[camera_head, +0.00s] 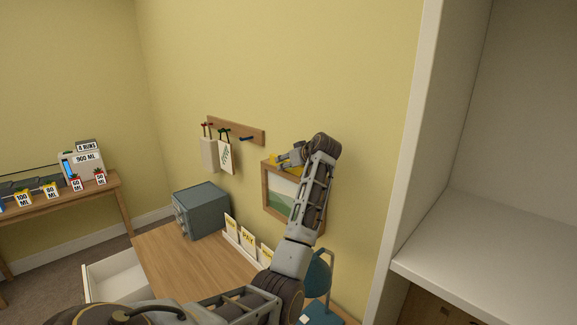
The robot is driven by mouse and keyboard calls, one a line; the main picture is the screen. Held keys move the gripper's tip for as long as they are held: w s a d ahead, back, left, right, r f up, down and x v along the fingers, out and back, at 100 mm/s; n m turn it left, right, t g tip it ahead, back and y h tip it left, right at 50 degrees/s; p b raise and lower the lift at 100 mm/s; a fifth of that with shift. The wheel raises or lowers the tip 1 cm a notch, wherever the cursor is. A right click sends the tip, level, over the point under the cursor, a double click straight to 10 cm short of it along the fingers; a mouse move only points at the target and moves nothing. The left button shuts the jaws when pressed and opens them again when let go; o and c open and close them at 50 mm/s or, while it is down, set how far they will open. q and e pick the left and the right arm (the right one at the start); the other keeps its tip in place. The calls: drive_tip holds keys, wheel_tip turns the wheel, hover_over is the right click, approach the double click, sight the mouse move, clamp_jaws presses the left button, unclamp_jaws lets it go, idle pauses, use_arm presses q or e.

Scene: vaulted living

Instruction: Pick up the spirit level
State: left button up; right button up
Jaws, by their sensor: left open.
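A small yellow object, which looks like the spirit level (283,167), shows at the top edge of the framed picture (266,192) on the yellow wall. My left gripper (286,158) is open right at it, with its fingers pointing left. The fingers overlap the yellow object in the picture, and I cannot tell whether they touch it. My left arm rises in front of the framed picture and hides its right part, and possibly part of the level. My right gripper is not in view.
A wooden desk (170,262) below holds a blue-grey cabinet (207,212), a card rack (238,248) and a teal lamp (318,275). A white drawer (115,278) stands out at left. A peg rail (250,134) with bags hangs left of the picture. White shelving (480,255) stands at right.

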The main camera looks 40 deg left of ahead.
sight(288, 160)
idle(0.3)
use_arm(q)
clamp_jaws()
idle(0.3)
drive_tip(key=shift+r, duration=0.15)
wheel_tip(288, 160, up, 7)
drive_tip(key=shift+r+b, duration=0.2)
drive_tip(key=shift+b, duration=0.85)
drive_tip(key=shift+r, duration=1.1)
